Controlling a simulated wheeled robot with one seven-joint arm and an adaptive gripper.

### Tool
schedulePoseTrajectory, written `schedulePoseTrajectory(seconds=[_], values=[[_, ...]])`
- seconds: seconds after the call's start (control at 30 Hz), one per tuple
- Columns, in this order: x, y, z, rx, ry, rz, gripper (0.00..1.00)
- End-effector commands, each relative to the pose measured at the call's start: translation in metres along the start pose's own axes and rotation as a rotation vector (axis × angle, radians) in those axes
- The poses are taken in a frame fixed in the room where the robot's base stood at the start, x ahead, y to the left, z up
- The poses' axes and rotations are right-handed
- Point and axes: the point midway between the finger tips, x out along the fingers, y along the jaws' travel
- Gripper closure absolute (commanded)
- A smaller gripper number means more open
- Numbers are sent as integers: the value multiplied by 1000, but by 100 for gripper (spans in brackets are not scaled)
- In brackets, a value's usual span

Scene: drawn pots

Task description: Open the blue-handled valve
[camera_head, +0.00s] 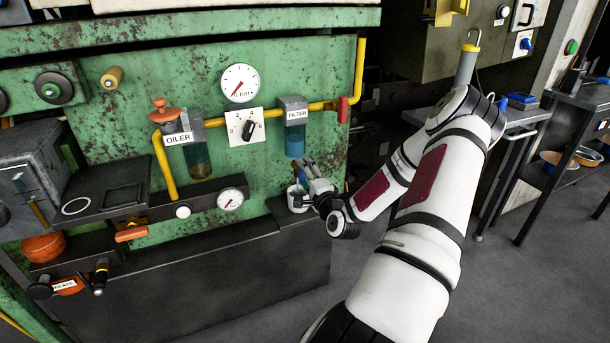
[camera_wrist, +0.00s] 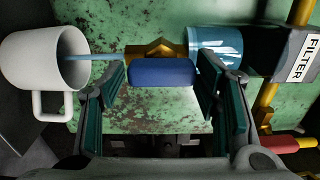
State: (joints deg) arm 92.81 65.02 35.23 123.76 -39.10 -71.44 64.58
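The blue handle (camera_wrist: 162,73) sits across a brass valve body (camera_wrist: 156,49) in the wrist view. The valve lies between the filter's blue bowl (camera_wrist: 217,48) and a white mug (camera_wrist: 48,72). A thin pale-blue line (camera_wrist: 95,57) runs from the valve into the mug. My gripper (camera_wrist: 162,82) is open, one finger on each side of the handle, with small gaps seeming to show. In the head view my gripper (camera_head: 306,174) is just below the filter bowl (camera_head: 295,142), above the mug (camera_head: 296,198). The handle is hidden there.
A yellow pipe (camera_head: 226,119) with a red handle (camera_head: 343,109) runs above and right of the filter. The oiler (camera_head: 193,150) and a lower gauge (camera_head: 230,200) are to the left. The mug stands on a dark ledge (camera_head: 290,217) close under my gripper.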

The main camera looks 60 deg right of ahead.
Motion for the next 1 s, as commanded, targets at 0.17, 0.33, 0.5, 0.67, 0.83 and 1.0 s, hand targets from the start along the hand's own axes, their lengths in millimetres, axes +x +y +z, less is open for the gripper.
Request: schedulePoseTrajectory(seconds=[0.17,0.33,0.5,0.67,0.83,1.0], values=[[0,0,0,-1,0,-1,30],[0,-1,0,-1,0,-2,30],[-14,0,-1,-1,1,-1,30],[-44,0,-1,0,2,1,30],[-79,0,0,0,1,1,30],[-105,0,0,1,2,1,30]])
